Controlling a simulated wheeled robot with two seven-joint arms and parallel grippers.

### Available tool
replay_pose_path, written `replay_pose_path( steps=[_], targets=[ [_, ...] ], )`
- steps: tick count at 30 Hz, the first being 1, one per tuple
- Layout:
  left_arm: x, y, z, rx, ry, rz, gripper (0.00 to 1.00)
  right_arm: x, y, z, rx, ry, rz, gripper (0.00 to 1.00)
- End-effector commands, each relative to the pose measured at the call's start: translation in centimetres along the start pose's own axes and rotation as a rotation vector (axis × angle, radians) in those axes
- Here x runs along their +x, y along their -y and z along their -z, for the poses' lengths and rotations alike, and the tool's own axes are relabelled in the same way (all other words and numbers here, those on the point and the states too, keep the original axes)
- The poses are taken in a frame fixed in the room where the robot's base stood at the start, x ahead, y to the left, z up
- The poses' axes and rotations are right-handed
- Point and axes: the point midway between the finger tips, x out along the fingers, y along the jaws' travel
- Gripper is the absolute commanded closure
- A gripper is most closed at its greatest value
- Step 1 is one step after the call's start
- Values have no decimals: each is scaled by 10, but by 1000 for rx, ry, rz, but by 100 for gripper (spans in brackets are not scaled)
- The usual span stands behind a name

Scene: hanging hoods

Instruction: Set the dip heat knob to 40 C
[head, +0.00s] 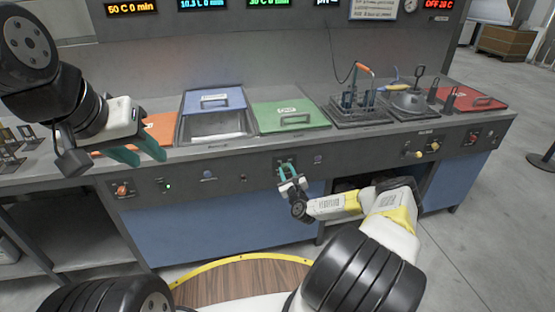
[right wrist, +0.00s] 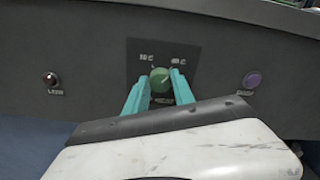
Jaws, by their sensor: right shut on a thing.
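A round green knob (right wrist: 160,79) sits on a dark panel plate on the bench front in the right wrist view. My right gripper (right wrist: 160,87) has its teal fingers on both sides of the knob and is shut on it. Small white markings stand above the knob to left and right, too blurred to read surely. The label below is partly hidden by the gripper. In the head view my right gripper (head: 287,170) is at the front panel below the green lid. My left gripper (head: 137,154) hangs empty over the bench at left, its fingers apart.
A red knob (head: 122,190) is on the panel at left and another red knob (head: 472,138) at right. Orange, blue, green (head: 292,117) and red (head: 470,98) lids lie along the bench top. A rack with an orange handle (head: 364,69) stands right of the green lid.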

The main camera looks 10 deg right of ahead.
Motion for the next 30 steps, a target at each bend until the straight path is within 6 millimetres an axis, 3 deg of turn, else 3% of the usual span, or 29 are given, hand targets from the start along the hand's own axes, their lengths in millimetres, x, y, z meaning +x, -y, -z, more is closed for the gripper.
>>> replay_pose_path(
  steps=[11,12,15,25,30],
  targets=[
    [0,0,0,0,0,0,64,-1,1,2,3,-4,1,100],
    [0,0,0,0,0,0,64,-1,1,2,2,-4,1,62],
    [0,0,0,0,0,0,64,0,1,2,2,-3,1,48],
    [0,0,0,0,0,0,64,-3,0,1,3,-2,0,48],
    [0,0,0,0,0,0,64,-25,0,1,5,-3,0,48]
  ],
)
